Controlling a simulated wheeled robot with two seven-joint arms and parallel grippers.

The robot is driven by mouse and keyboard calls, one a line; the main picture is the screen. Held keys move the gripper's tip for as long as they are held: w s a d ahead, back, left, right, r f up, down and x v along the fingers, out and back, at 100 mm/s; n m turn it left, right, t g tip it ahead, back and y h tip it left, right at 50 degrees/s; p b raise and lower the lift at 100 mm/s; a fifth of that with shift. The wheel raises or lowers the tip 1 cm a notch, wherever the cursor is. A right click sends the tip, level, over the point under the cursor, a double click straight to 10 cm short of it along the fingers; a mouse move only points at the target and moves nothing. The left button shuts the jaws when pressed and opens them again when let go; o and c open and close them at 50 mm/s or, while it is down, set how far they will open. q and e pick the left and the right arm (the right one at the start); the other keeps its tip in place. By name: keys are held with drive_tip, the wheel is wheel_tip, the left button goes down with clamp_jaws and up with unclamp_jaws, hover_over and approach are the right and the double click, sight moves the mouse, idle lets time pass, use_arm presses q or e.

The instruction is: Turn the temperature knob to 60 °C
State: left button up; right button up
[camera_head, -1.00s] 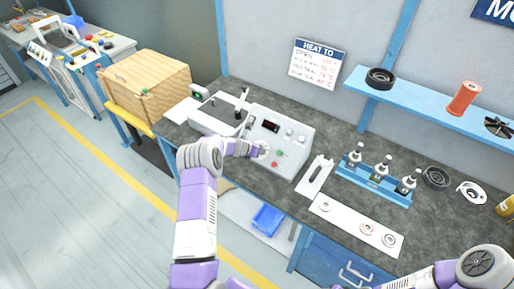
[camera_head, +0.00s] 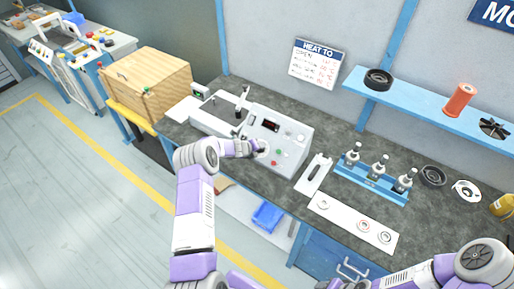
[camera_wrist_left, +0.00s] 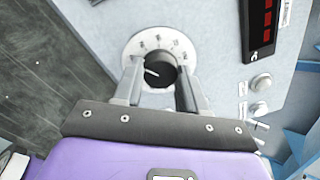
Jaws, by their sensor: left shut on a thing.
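The temperature knob (camera_wrist_left: 156,70) is black with a white pointer line, on a round white dial with marks, on the front of a grey control box (camera_head: 290,130). In the left wrist view the pointer aims to the left and slightly down. My left gripper (camera_wrist_left: 158,90) is shut on the knob, one finger on each side. In the head view the left gripper (camera_head: 258,148) reaches the box front and hides most of the dial. A dark display with red digits (camera_wrist_left: 263,20) sits beside the dial; its digits are not readable. My right gripper is not in view.
A "HEAT TO" sign (camera_head: 318,64) hangs on the wall. Right of the box are a white tool holder (camera_head: 314,174), a blue rack (camera_head: 372,182) with several bottle-like parts, and a white strip (camera_head: 352,222) with rings. A wooden crate (camera_head: 148,82) stands left.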

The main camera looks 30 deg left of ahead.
use_arm(q)
drive_tip(key=shift+n, duration=0.8)
drive_tip(key=o, duration=1.1)
drive_tip(key=shift+c, duration=0.2)
drive_tip(key=b+v, duration=0.2)
drive_tip(key=v, duration=0.5)
drive_tip(key=shift+s+r, duration=0.2)
drive_tip(key=shift+s, duration=0.05)
